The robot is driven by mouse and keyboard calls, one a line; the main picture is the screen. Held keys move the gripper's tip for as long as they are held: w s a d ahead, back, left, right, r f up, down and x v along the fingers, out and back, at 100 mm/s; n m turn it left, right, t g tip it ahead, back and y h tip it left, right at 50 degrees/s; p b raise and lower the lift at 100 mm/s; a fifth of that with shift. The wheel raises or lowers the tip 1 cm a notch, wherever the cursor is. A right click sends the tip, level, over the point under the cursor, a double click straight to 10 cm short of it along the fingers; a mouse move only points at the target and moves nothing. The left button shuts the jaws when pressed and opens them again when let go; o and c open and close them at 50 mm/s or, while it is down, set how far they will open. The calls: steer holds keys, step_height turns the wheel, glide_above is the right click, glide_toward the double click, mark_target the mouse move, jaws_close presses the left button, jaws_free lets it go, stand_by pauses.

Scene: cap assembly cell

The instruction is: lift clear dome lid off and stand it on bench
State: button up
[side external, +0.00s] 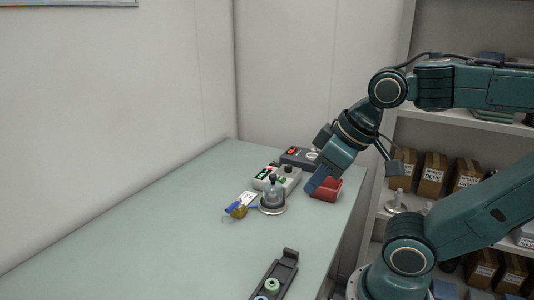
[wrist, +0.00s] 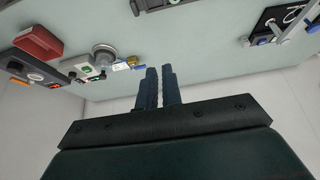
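The clear dome lid (side external: 272,195) is a small see-through dome with a dark top, sitting on a round pale base on the bench (side external: 170,225). It also shows in the wrist view (wrist: 104,50), at the upper left. What lies under the dome is too small to make out. My gripper (side external: 312,186) is in the air to the right of the dome, apart from it, and overlaps the red bin in the side view. In the wrist view my gripper (wrist: 159,69) has its two blue fingers close together, with nothing seen between them.
A red bin (side external: 328,189) stands right of the dome. A grey control box (side external: 285,178) and a dark box (side external: 299,157) stand behind it. A tag with blue and yellow parts (side external: 240,207) lies at its left. A dark fixture (side external: 273,278) is nearer the front. The left bench is clear.

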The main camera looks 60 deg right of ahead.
steer(key=o, duration=1.4)
steer(key=n+g+y, duration=0.1)
steer(key=n+g, duration=0.5)
steer(key=n, duration=1.2)
glide_above(273, 175)
steer(key=d, duration=0.1)
step_height(273, 175, down, 6)
steer(key=shift+a+f, duration=0.2)
steer(key=shift+f, duration=1.9)
steer(key=shift+a+f, duration=0.2)
steer(key=shift+f, duration=1.9)
steer(key=shift+f, duration=0.1)
